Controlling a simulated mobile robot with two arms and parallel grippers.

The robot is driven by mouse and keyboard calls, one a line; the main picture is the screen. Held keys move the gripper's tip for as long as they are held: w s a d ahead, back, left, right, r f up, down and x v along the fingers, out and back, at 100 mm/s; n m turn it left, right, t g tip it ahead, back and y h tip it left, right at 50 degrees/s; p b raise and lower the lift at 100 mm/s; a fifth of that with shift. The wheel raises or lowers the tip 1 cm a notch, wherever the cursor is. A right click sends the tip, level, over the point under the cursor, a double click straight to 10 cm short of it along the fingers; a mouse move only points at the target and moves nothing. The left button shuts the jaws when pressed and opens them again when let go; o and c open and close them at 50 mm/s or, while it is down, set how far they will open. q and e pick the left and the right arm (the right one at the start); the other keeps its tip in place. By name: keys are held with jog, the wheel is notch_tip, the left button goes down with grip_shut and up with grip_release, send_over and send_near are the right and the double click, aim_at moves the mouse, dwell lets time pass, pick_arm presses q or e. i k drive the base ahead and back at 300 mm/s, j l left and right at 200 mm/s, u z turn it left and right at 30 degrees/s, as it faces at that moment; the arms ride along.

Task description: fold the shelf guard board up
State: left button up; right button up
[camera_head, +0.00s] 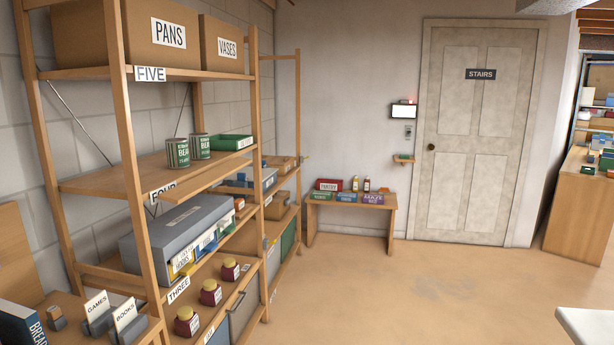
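The shelf guard board (207,182) appears to be the long wooden strip along the front edge of the shelf labelled FOUR (163,190). It lies low and juts out a little from the shelf edge, not standing upright. Its hinge cannot be made out. Two green cans (177,153) and a green tray (231,142) stand on that shelf behind it. Neither of my grippers is in view.
Boxes marked PANS (168,33) and VASES (227,48) sit on the shelf above. A low bench (346,199) stands by the far wall. The floor (400,290) ahead is clear.

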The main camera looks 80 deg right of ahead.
aim_at(213, 178)
jog(key=i+l+z, duration=0.1)
jog(key=z, duration=0.3)
jog(key=i+l+z, duration=0.1)
jog(key=z, duration=0.35)
jog(key=i+l+z, duration=0.1)
jog(key=z, duration=0.3)
jog(key=i+l+z, duration=0.1)
jog(key=z, duration=0.3)
jog(key=i+z, duration=0.2)
jog(key=z, duration=0.25)
